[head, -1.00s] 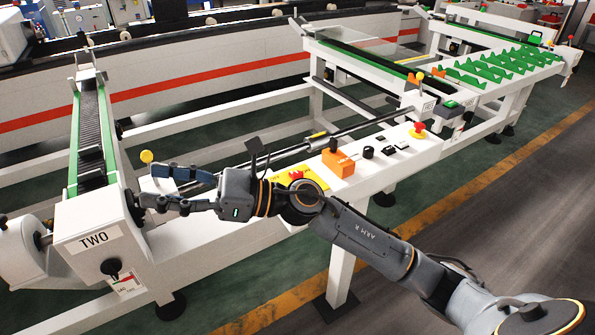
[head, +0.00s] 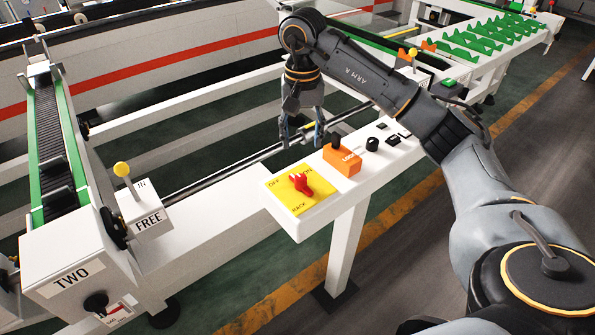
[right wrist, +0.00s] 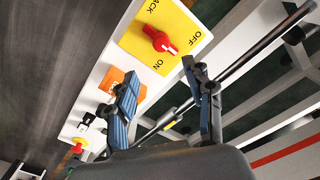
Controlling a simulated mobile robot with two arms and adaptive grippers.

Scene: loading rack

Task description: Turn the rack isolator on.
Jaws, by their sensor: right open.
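The rack isolator is a red knob (head: 301,184) on a yellow plate (head: 299,205) marked OFF, ON and RACK, at the near left end of the white control panel. In the right wrist view the knob (right wrist: 160,40) has a white mark that seems to lie between the OFF and ON labels; I cannot tell its exact setting. My right gripper (head: 302,138) is open, empty and pointing down, behind the knob in the head view and apart from it. In the right wrist view the open fingers (right wrist: 160,77) lie below the yellow plate. My left gripper is not in view.
An orange block (head: 341,161) with a dark knob on top stands right beside the yellow plate. Further black controls (head: 372,144) follow along the panel. A metal rod (head: 222,173) runs behind it. A yellow-knobbed lever (head: 122,170) marked FREE stands left.

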